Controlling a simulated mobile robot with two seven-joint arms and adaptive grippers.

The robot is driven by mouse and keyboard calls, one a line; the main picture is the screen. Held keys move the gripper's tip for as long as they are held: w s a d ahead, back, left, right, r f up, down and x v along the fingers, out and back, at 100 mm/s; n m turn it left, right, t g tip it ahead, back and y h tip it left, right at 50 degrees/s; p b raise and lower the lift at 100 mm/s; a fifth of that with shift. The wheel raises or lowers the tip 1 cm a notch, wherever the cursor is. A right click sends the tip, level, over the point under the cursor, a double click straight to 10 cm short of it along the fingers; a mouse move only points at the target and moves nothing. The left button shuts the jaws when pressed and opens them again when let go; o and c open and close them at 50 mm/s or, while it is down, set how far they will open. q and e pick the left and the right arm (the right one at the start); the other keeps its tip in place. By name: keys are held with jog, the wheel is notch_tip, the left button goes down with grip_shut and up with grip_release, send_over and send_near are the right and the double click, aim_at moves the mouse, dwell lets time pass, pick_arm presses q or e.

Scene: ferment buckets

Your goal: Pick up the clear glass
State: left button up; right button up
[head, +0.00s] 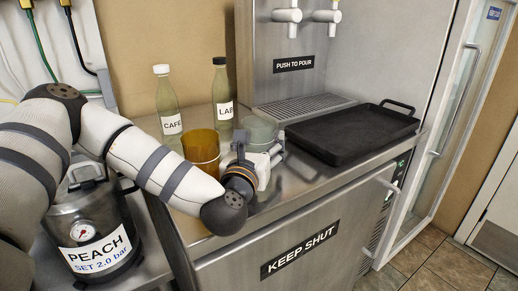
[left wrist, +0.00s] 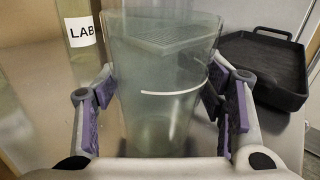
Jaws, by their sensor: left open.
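The clear glass (head: 262,128) stands on the steel counter in front of the drip grille, partly hidden by my left gripper in the head view. In the left wrist view the clear glass (left wrist: 160,90) stands upright between the two fingers. My left gripper (left wrist: 163,108) is open, with purple-padded fingers on either side of the glass. In the head view my left gripper (head: 262,160) is low at the near side of the glass. I cannot tell whether either pad touches it. My right gripper is not in view.
An amber glass (head: 201,150) stands just left of my left gripper. Behind are a bottle marked CAFÉ (head: 168,108) and a bottle marked LAB (head: 221,95). A black tray (head: 350,137) lies to the right. A PEACH keg (head: 95,225) is at the left.

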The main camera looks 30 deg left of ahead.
pick_arm(q)
jog(key=x, duration=0.2)
jog(key=shift+w+a, duration=0.1)
jog(key=shift+w, duration=0.2)
jog(key=c, duration=1.3)
